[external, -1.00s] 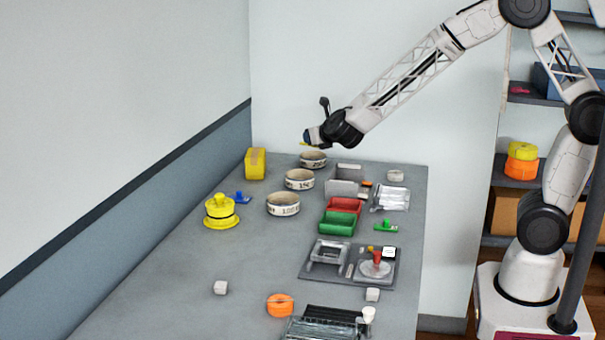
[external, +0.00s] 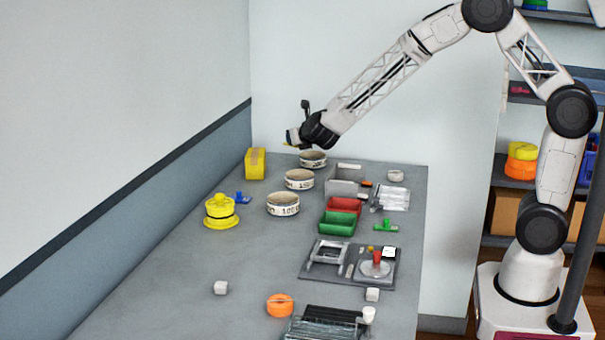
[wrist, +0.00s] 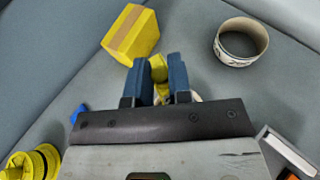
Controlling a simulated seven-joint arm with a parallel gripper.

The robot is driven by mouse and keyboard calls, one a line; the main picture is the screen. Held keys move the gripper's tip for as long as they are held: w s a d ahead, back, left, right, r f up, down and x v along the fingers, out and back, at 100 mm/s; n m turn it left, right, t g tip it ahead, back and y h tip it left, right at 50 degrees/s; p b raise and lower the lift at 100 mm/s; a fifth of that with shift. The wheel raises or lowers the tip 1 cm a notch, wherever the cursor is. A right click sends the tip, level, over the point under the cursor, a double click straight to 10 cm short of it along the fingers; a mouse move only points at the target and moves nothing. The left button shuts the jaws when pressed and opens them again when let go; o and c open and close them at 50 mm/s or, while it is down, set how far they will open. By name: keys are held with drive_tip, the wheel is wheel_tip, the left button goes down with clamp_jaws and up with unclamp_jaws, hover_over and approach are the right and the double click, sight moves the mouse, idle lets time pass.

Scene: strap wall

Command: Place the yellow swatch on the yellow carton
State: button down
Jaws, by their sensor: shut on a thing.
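The yellow carton (external: 255,163) stands at the far left end of the grey table, with a brown tape band on it. It also shows at the upper left of the wrist view (wrist: 125,38). My gripper (wrist: 160,66) is shut on the yellow swatch (wrist: 158,68), which shows between the two blue fingers. In the external view my gripper (external: 290,138) is above the table, to the right of the carton and higher than it. Most of the swatch is hidden by the fingers there. In the wrist view the carton lies just ahead and left of the fingertips, apart from the swatch.
Several white tape rings stand right of the carton, the farthest (external: 313,158) close to my gripper. A yellow stacked object (external: 221,211) and a blue item (external: 243,198) are nearer on the left. A grey bin (external: 345,180) is at the right. The table between carton and rings is clear.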

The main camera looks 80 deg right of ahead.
drive_tip(key=shift+w, duration=0.1)
hover_over(256, 153)
drive_tip(key=shift+f, duration=0.75)
idle(0.4)
drive_tip(key=shift+f, duration=1.75)
drive_tip(key=shift+f, duration=0.2)
drive_tip(key=c, duration=1)
unclamp_jaws()
drive_tip(key=shift+c, duration=0.2)
drive_tip(key=shift+r, duration=0.2)
